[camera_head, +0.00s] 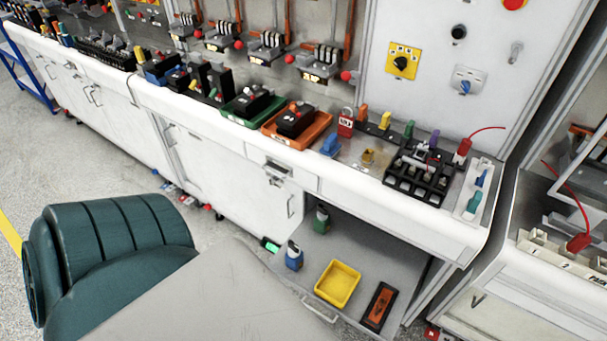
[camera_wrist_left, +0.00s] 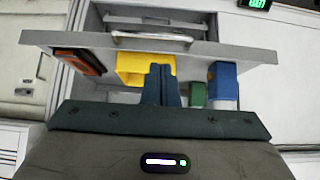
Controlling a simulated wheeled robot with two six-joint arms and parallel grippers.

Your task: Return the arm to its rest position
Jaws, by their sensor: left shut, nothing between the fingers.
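My left gripper (camera_wrist_left: 160,70) shows in the left wrist view, its two dark teal fingers shut together with nothing between them. Its fingertips overlap the yellow bin (camera_wrist_left: 133,68) in the picture; I see no clear contact. An open drawer (camera_wrist_left: 235,53) lies beyond the fingers, with its metal handle (camera_wrist_left: 150,40) near the top of that view. No gripper shows in the head view, and my right gripper is in neither view.
In the head view the open drawer (camera_head: 395,262) sticks out below the white bench (camera_head: 225,150). Breakers and padlocks crowd the bench top.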

